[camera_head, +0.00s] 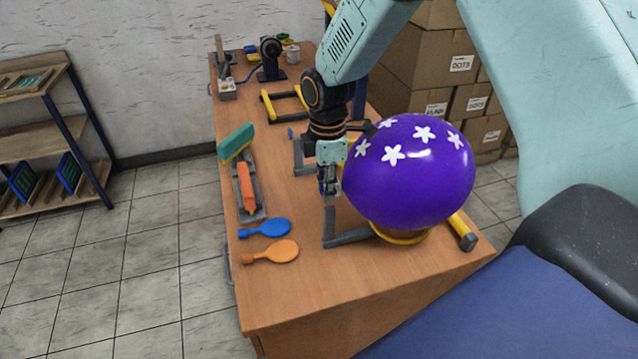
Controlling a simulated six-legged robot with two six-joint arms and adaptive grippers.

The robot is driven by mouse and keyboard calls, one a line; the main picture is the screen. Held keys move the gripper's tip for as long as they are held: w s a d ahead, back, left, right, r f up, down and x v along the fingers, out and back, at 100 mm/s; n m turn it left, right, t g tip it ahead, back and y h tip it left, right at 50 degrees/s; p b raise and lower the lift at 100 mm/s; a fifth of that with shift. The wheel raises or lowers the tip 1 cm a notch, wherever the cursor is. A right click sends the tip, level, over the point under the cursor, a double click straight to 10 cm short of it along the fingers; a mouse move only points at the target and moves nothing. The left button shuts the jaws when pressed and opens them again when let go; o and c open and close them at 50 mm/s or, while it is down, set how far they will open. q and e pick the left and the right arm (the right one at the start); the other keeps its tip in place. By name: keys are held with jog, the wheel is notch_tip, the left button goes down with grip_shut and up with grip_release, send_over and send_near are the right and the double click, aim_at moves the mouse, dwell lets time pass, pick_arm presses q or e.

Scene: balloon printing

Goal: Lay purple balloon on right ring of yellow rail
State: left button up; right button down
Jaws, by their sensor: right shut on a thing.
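The purple balloon (415,185) is round and inflated, with white star prints on its upper side. It is over a yellow ring (402,238) at the near right end of the yellow rail (462,230); I cannot tell whether it touches the ring. My right gripper (330,188) comes down from above at the balloon's left side and is shut on the balloon; the grip point is partly hidden. The balloon hides most of the rail and any other ring. My left gripper is not in view.
A yellow frame (285,105) and a black device (271,58) stand farther back. Boxes (420,60) are stacked behind. The near table front is clear.

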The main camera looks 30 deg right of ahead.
aim_at(329, 208)
jog(key=shift+s+d+f, duration=0.1)
jog(key=shift+d+f, duration=0.35)
jog(key=shift+f, duration=0.1)
jog(key=shift+d+f+b, duration=0.15)
jog(key=shift+f+b, duration=0.3)
jog(key=shift+f, duration=0.15)
jog(key=shift+a+f+b, duration=0.2)
jog(key=shift+f+b, duration=0.15)
jog(key=shift+f, duration=0.6)
jog(key=shift+d, duration=0.1)
jog(key=shift+f, duration=0.1)
